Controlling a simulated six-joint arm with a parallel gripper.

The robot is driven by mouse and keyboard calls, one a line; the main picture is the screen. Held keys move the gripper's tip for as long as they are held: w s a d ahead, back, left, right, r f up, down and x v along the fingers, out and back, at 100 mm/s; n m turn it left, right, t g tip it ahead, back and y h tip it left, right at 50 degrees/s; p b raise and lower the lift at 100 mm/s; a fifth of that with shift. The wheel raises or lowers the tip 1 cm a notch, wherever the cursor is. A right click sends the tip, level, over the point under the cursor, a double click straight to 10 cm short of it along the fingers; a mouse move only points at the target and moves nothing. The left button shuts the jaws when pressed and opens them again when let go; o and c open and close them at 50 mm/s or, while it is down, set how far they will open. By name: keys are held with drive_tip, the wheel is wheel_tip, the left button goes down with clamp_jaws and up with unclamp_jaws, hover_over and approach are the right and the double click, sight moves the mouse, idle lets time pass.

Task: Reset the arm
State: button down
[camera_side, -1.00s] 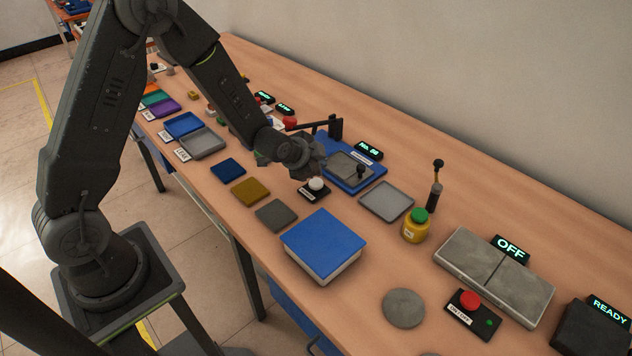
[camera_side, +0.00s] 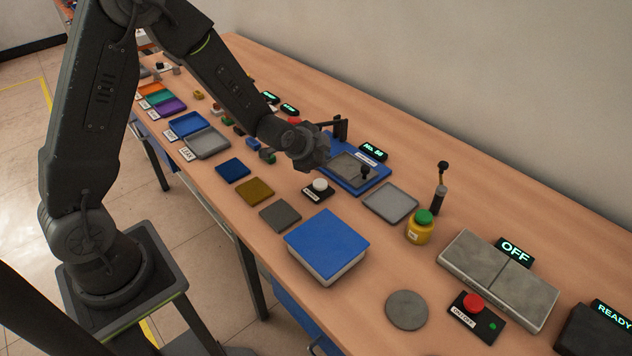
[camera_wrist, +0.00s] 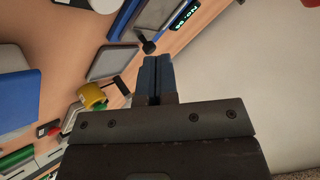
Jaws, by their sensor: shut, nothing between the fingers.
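My gripper (camera_side: 312,158) hangs above the table near the left edge of the blue fixture (camera_side: 378,178). In the wrist view its two blue-grey fingers (camera_wrist: 158,80) are together with nothing between them. A black push-button box with a white button (camera_side: 320,185) sits on the table just below and in front of my gripper in the side view. The fingertips are hard to make out in the side view.
A grey tray (camera_side: 390,203), a yellow jar with a green lid (camera_side: 420,227) and a blue-topped box (camera_side: 326,243) stand to the right. A heater plate (camera_side: 498,278) by an "OFF" display (camera_side: 514,251) and a red button (camera_side: 473,302) lie further right. Small flat trays line the front edge.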

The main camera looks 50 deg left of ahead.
drive_tip(key=s+d+r+n+g, duration=0.1)
drive_tip(key=s+d+r+n, duration=0.15)
drive_tip(key=s+r, duration=0.65)
drive_tip(key=s+d+r+n+g, duration=0.1)
drive_tip(key=s+r+n, duration=0.2)
drive_tip(key=s+r, duration=0.6)
drive_tip(key=s+r+n+g+h, duration=0.1)
drive_tip(key=s+n, duration=0.1)
drive_tip(key=s, duration=0.7)
drive_tip(key=shift+d+r+g, duration=0.2)
drive_tip(key=shift+d+g, duration=0.1)
drive_tip(key=shift+d, duration=0.1)
